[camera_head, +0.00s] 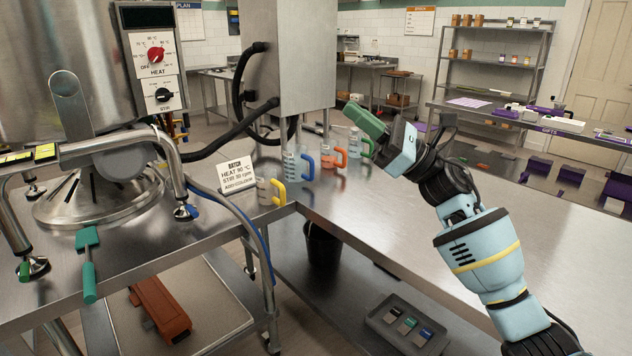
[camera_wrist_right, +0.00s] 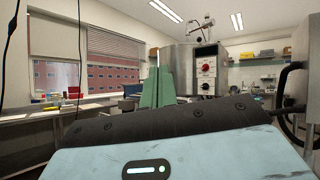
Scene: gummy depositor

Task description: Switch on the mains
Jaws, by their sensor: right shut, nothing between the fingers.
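A control panel (camera_head: 155,70) is on the steel kettle (camera_head: 40,60) at the left. It has a dark display (camera_head: 148,17), a red HEAT knob (camera_head: 156,54) and a black STIR knob (camera_head: 163,95). The panel (camera_wrist_right: 207,72) also shows in the right wrist view. A steel cabinet (camera_head: 300,55) with black cables stands right of it. I cannot make out a switch marked as mains. My right gripper (camera_head: 362,118), with green fingers, is shut and empty in the air right of the cabinet, apart from it. My left gripper is out of view.
A batch card (camera_head: 238,176) and jugs with yellow (camera_head: 278,192), blue, orange (camera_head: 340,157) and green handles stand near the cabinet. A teal scraper (camera_head: 88,265) lies at the left table edge. The steel table (camera_head: 420,235) at the right is mostly clear.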

